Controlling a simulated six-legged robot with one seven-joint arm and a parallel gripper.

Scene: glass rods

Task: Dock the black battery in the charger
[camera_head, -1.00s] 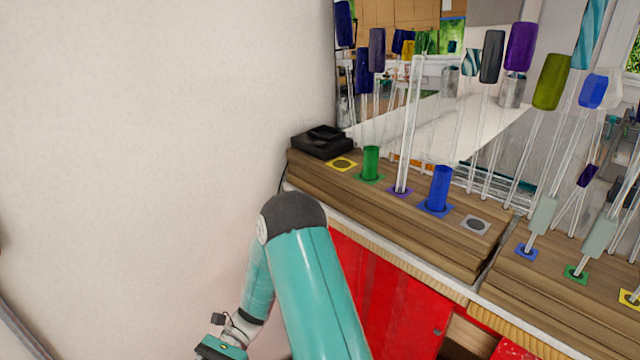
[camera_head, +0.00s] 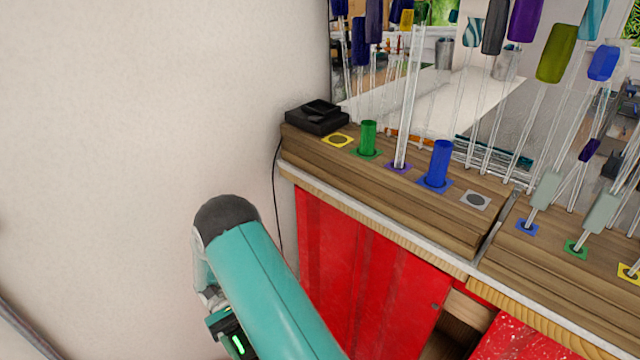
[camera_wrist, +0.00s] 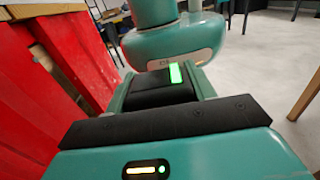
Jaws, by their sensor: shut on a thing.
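The charger (camera_head: 318,117) looks like a low black box at the far left end of the wooden ledge, with a raised black part on top. A dark cable runs down from it. In the wrist view my gripper (camera_wrist: 160,92) is shut on a black block with a bright green strip, which I take to be the black battery (camera_wrist: 150,91). In the head view my gripper (camera_head: 226,335) is low, left of and well below the ledge. My teal arm hides much of it, and the battery's shape is unclear there.
The wooden ledge (camera_head: 400,205) carries green and blue cylinders and several tall glass rods with coloured tops, close right of the charger. Red cabinet doors (camera_head: 350,275) are below. A bare white wall (camera_head: 150,120) is on the left.

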